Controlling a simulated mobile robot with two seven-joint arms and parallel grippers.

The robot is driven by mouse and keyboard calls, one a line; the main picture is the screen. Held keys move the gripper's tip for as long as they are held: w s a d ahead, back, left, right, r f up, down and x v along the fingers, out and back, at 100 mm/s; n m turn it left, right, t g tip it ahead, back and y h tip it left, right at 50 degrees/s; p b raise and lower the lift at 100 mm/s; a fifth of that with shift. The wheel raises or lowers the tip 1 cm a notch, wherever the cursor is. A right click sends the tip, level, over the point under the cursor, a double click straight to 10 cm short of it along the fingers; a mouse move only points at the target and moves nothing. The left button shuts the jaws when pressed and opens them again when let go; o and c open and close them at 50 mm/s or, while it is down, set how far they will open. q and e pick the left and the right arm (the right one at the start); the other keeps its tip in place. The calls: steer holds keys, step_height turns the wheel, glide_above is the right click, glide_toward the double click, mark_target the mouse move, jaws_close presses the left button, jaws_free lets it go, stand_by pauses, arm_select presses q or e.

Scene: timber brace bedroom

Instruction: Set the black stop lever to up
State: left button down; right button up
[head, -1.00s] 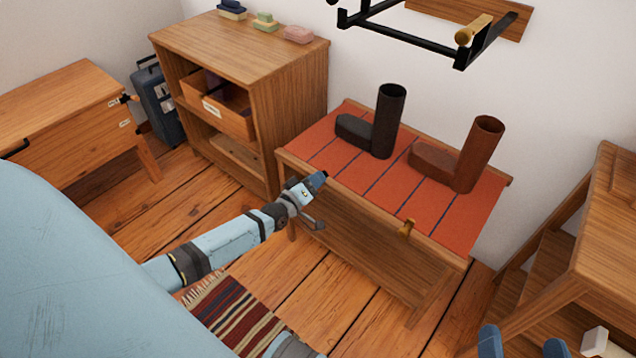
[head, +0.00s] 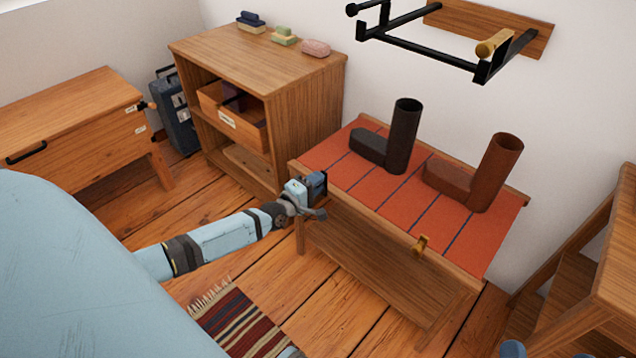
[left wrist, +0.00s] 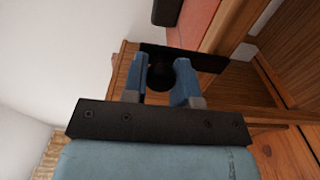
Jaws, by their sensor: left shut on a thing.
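The black stop lever shows in the left wrist view as a dark round knob (left wrist: 160,76) between my two blue fingertips. A flat black piece (left wrist: 208,62) lies just behind it. My left gripper (left wrist: 163,82) is shut on this knob. In the head view my left gripper (head: 316,187) is at the left front corner of the bench (head: 380,238), and it hides most of the lever. I cannot tell the lever's angle. My right gripper (head: 545,352) shows only as two blue tips apart at the bottom edge, with nothing seen between them.
The bench has a red striped top with a black boot (head: 402,135) and a brown boot (head: 493,172). A brass lever (head: 422,245) sits on its front edge. A wooden shelf (head: 315,90) stands behind left. A black rack (head: 430,52) hangs above. A striped rug (head: 240,322) lies on the floor.

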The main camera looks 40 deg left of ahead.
arm_select(q)
steer(key=shift+a, duration=0.1)
stand_by(0.4)
steer(key=c, duration=0.9)
jaws_free()
steer(key=shift+s, duration=0.1)
steer(key=s+a+p, duration=0.1)
steer(key=s+p, duration=0.2)
steer(key=s, duration=1)
steer(key=shift+s, duration=0.3)
arm_select(e)
step_height(320, 180, down, 6)
steer(key=d+g+h, duration=0.2)
steer(key=shift+f+h, duration=0.15)
steer(key=shift+h, duration=0.15)
steer(key=shift+d+r, duration=0.1)
steer(key=shift+r, duration=0.25)
